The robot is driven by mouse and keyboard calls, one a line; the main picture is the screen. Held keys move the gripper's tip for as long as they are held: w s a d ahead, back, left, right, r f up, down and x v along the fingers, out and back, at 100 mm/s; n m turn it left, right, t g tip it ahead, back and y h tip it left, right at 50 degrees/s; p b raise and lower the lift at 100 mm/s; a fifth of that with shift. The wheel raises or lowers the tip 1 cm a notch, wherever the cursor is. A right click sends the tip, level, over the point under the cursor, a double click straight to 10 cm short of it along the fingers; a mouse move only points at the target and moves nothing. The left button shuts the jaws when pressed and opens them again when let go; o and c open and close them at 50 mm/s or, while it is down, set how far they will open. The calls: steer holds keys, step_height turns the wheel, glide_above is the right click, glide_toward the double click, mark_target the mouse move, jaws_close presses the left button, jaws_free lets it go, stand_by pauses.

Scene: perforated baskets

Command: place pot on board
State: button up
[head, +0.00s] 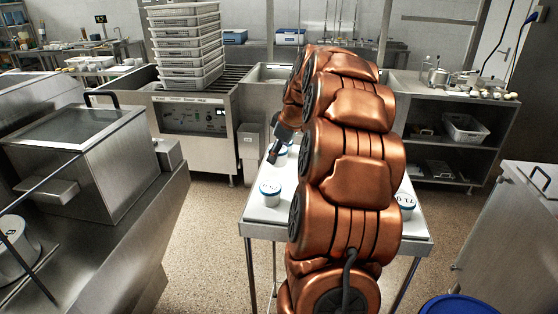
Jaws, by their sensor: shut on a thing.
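My copper-coloured arm reaches over a white-topped table, and my dark gripper (273,155) points down at the table's far left side. The gripper is shut on a small white pot with a blue rim (283,150), mostly hidden behind the gripper and arm. I cannot tell whether this pot touches the table. A second white pot (270,196), with a blue rim and dark lettering, stands upright nearer the front left. A third such pot (405,204) shows at the right, partly hidden by my arm. I cannot make out a separate board; my arm covers the table's middle.
The pale table (262,229) has some free room at its front left. A steel counter with a boxy appliance (75,150) stands at left. Stacked perforated baskets (187,45) stand behind. A steel cabinet (510,225) is at right, with a blue bin (457,304) on the floor.

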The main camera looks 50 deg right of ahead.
mark_target(278, 163)
steer(key=shift+f+p, duration=0.55)
steer(key=shift+f, duration=1.4)
steer(key=shift+f, duration=0.2)
steer(key=o, duration=1.3)
steer(key=shift+r, duration=0.1)
steer(key=shift+s+r, duration=0.1)
steer(key=shift+r, duration=0.3)
steer(key=b+v, duration=0.3)
steer(key=v, duration=0.8)
steer(key=shift+s+r+b, duration=0.1)
steer(key=shift+r+b, duration=0.1)
steer(key=shift+b, duration=0.15)
